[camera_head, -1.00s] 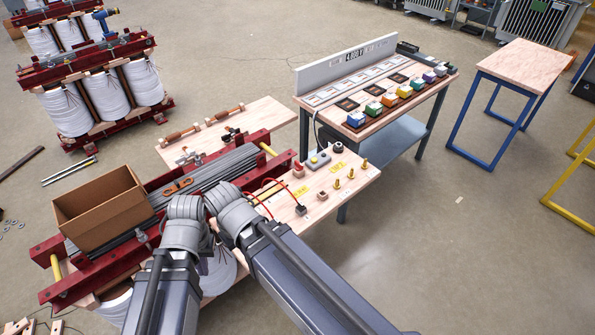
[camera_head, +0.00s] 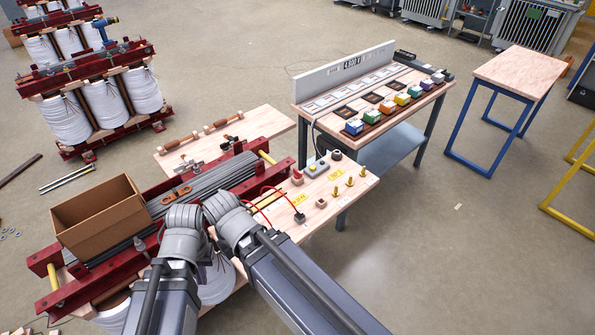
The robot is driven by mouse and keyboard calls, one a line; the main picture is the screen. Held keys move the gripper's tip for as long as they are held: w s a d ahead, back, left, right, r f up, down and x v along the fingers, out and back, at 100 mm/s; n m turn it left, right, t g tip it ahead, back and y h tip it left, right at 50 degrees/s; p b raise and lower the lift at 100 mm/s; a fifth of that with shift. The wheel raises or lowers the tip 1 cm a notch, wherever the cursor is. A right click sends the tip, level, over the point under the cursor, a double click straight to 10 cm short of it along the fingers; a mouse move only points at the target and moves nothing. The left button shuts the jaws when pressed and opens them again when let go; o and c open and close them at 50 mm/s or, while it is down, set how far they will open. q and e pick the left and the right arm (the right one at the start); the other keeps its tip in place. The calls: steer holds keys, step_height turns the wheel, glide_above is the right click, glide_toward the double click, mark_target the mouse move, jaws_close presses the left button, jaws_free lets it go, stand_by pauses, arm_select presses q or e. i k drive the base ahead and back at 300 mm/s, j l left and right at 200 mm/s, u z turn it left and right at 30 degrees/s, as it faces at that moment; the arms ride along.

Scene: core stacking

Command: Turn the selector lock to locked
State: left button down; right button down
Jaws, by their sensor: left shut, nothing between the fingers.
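The wooden control panel (camera_head: 345,207) extends to the right of the red-framed core, with small controls on it. A red-topped control (camera_head: 297,177) stands near its left edge. A grey box with a yellow button (camera_head: 317,167) and a dark round knob (camera_head: 336,155) stand behind it. I cannot tell which of these is the selector lock, or its position. My left gripper (camera_head: 184,218) is shut and empty over the core's near side, left of the panel and apart from these controls; its fingertips are mostly hidden. My right wrist is beside it, and its fingers do not show.
Red leads run to a black plug (camera_head: 299,217) on the panel, near several brass posts (camera_head: 350,181). An open cardboard box (camera_head: 95,220) sits on the core's left. A bench with coloured blocks (camera_head: 390,112) stands behind.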

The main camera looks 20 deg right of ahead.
mark_target(298, 174)
steer(key=i+l+u, duration=0.2)
steer(key=l, duration=1.05)
steer(key=i+l+u, duration=0.2)
steer(key=l, duration=1.1)
steer(key=i+l+u, duration=0.2)
steer(key=l, duration=1.1)
steer(key=k+j, duration=0.1)
steer(key=j, duration=0.4)
steer(key=k+j, duration=0.1)
steer(key=j, duration=0.4)
steer(key=i, duration=0.4)
